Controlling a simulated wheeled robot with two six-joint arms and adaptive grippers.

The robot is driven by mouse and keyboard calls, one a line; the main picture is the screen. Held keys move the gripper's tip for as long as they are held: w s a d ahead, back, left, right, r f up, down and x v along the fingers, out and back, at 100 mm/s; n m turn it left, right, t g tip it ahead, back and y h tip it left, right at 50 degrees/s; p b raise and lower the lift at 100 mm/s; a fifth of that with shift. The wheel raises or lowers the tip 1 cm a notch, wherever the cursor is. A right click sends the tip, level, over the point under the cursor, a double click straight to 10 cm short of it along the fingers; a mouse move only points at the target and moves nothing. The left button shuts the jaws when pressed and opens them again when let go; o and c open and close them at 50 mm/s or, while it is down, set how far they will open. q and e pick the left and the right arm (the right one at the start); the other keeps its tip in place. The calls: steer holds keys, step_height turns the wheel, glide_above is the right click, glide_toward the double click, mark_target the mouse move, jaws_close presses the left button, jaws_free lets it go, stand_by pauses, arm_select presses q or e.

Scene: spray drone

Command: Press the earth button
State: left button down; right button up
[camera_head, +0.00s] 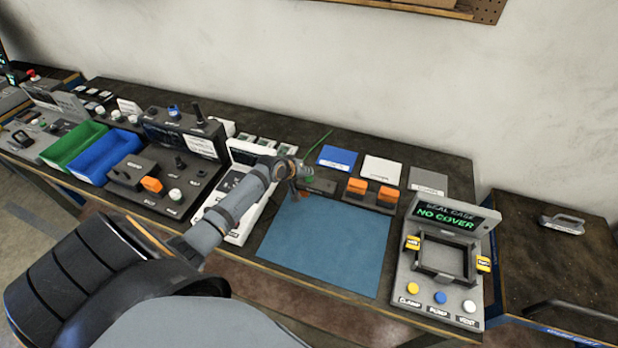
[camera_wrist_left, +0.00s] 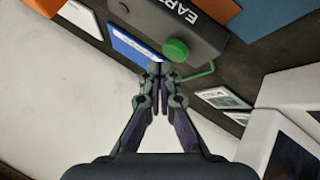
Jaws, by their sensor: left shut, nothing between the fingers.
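The earth button (camera_wrist_left: 175,50) is a round green knob on the end of a dark box (camera_wrist_left: 160,20) whose label reads "EART", the rest cut off. In the head view the box (camera_head: 320,185) stands behind the blue mat, partly hidden by my left gripper. My left gripper (camera_head: 294,193) is shut and empty, beside the box. In the left wrist view its closed fingertips (camera_wrist_left: 158,68) are just beside the green button; I cannot tell whether they touch it. My right gripper is not in view.
A blue mat (camera_head: 325,245) lies bare in front. A seal-case station (camera_head: 440,265) reading "NO COVER" is at the right. A white device (camera_head: 235,205) stands left. A green cable (camera_wrist_left: 200,75) runs by the button.

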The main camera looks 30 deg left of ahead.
mark_target(307, 179)
arm_select(q)
steer(key=shift+f, duration=0.1)
stand_by(0.3)
steer(key=shift+f, duration=0.5)
stand_by(0.4)
steer(key=shift+r, duration=0.15)
steer(key=shift+r+p, duration=0.45)
steer(key=shift+p, duration=0.15)
step_height(307, 179, up, 6)
steer(key=p, duration=0.6)
